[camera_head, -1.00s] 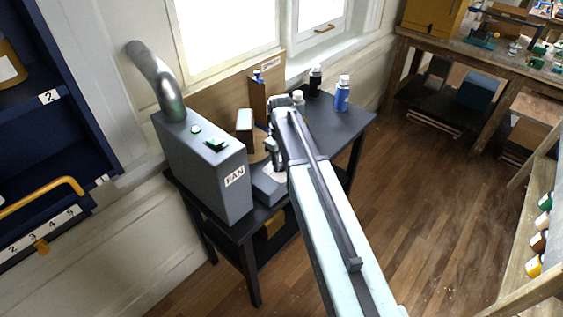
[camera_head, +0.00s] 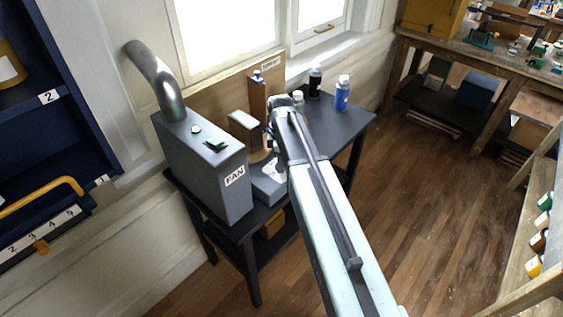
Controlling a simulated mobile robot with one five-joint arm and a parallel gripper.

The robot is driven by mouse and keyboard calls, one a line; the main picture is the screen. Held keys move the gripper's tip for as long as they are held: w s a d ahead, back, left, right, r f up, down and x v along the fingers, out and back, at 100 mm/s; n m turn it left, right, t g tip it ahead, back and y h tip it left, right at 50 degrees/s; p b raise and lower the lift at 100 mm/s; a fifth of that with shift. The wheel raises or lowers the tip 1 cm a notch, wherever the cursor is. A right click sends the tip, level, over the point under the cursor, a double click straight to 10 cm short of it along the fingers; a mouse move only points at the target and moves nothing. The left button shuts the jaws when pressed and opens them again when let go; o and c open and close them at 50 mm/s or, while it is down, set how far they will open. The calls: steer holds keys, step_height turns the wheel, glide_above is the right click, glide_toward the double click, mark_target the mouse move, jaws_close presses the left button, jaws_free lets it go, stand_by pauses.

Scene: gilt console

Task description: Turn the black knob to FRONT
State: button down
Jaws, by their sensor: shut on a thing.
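My gripper (camera_head: 272,138) is at the end of my pale arm, over the dark table beside a grey device (camera_head: 268,186) with a white label. It is shut, with its fingertips largely hidden behind my own wrist. The black knob cannot be made out; it is hidden at the gripper. Just left of the gripper, a brown block (camera_head: 245,133) with a pale top stands over the device, and one broad brown side faces me. The word FRONT cannot be read anywhere.
A grey FAN box (camera_head: 205,165) with green buttons and a metal duct (camera_head: 158,80) stands close on the left. A wooden post (camera_head: 257,98) stands behind. A blue bottle (camera_head: 342,93) and a dark bottle (camera_head: 315,80) stand at the back of the table (camera_head: 343,122).

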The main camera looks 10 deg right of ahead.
steer(key=shift+w+n, duration=0.15)
steer(key=shift+n, duration=0.15)
steer(key=c, duration=0.9)
jaws_free()
steer(key=shift+c, duration=0.2)
step_height(320, 180, up, 8)
steer(key=p, duration=0.8)
steer(key=shift+f, duration=0.1)
